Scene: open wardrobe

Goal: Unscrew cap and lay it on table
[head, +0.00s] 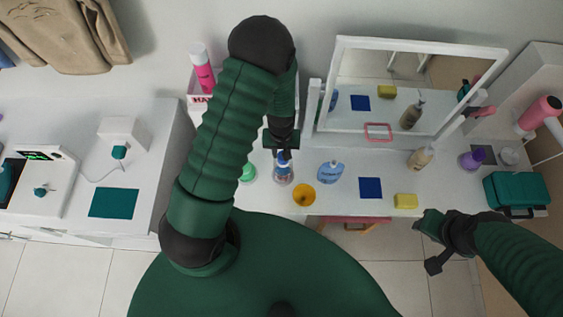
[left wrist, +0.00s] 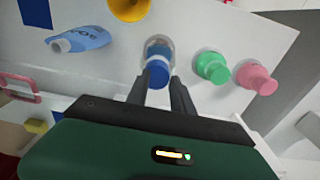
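A clear bottle (head: 283,174) with a blue cap stands on the white table (head: 330,202) in the head view. The left wrist view shows the bottle (left wrist: 158,46) and its blue cap (left wrist: 157,73) from above. My left gripper (left wrist: 158,84) is over the bottle, its two fingers on either side of the cap. The fingers look apart, with small gaps beside the cap; contact is not clear. In the head view, my left gripper (head: 282,147) partly hides the bottle top. My right gripper (head: 430,243) is open and empty in front of the table's right part.
A green-capped bottle (left wrist: 211,67) and a pink one (left wrist: 256,78) stand close beside the bottle. An orange cup (head: 303,194), a blue bottle (head: 330,171), a blue cloth (head: 370,187) and a yellow sponge (head: 405,201) lie nearby. A mirror (head: 411,85) stands behind.

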